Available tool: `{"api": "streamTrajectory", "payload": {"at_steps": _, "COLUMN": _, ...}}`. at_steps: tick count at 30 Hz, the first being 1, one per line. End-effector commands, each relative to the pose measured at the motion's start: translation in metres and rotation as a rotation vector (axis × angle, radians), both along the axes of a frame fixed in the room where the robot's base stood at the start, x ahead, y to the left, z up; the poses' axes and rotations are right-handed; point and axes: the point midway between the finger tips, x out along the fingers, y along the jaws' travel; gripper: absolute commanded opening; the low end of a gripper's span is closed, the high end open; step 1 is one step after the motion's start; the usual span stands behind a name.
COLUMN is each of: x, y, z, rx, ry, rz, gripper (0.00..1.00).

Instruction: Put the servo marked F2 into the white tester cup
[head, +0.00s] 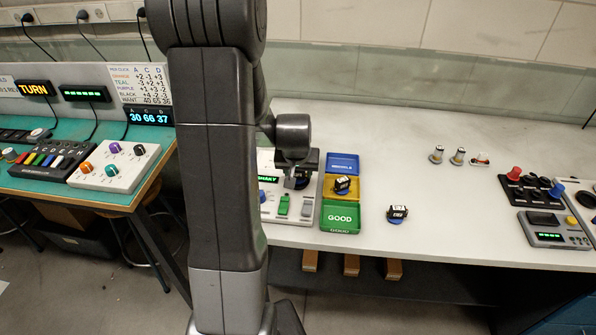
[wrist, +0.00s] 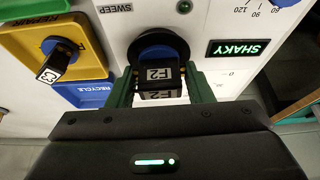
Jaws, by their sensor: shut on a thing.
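The servo marked F2 (wrist: 160,75) is a black block with white F2 labels, and it stands between the green fingers of my gripper (wrist: 162,88) in the wrist view. The gripper is shut on it. A round blue and dark part shows just beyond the servo, over the tester panel (wrist: 215,22). The white cup itself is mostly hidden, so I cannot tell how deep the servo sits. The tester's display (wrist: 238,48) reads SHAKY in green. In the head view my gripper (head: 296,172) is low over the tester (head: 270,213), partly behind my arm.
Right of the tester stand a blue bin (head: 343,160), a yellow bin (head: 328,188) holding a servo (head: 342,184), and a green GOOD bin (head: 340,222). Another servo (head: 397,213) lies on the white bench (head: 430,195). Several small parts and devices stand farther right.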

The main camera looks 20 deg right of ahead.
Motion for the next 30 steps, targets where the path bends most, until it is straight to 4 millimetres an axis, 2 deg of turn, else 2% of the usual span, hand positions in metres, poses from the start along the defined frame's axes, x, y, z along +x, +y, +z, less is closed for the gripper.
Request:
{"api": "streamTrajectory", "payload": {"at_steps": 6, "x": -0.0001, "y": 0.0001, "z": -0.0002, "rx": 0.000, "ry": 0.001, "rz": 0.000, "gripper": 0.24}}
{"api": "streamTrajectory", "payload": {"at_steps": 7, "x": -0.0001, "y": 0.0001, "z": -0.0002, "rx": 0.000, "ry": 0.001, "rz": 0.000, "gripper": 0.48}}
{"api": "streamTrajectory", "payload": {"at_steps": 10, "x": -0.0002, "y": 0.0001, "z": -0.0003, "rx": 0.000, "ry": 0.001, "rz": 0.000, "gripper": 0.68}}
{"api": "streamTrajectory", "payload": {"at_steps": 11, "x": -0.0002, "y": 0.0001, "z": -0.0003, "rx": 0.000, "ry": 0.001, "rz": 0.000, "gripper": 0.71}}
{"api": "streamTrajectory", "payload": {"at_steps": 30, "x": -0.0012, "y": 0.0007, "z": 0.0039, "rx": 0.000, "ry": 0.000, "rz": 0.000, "gripper": 0.72}}
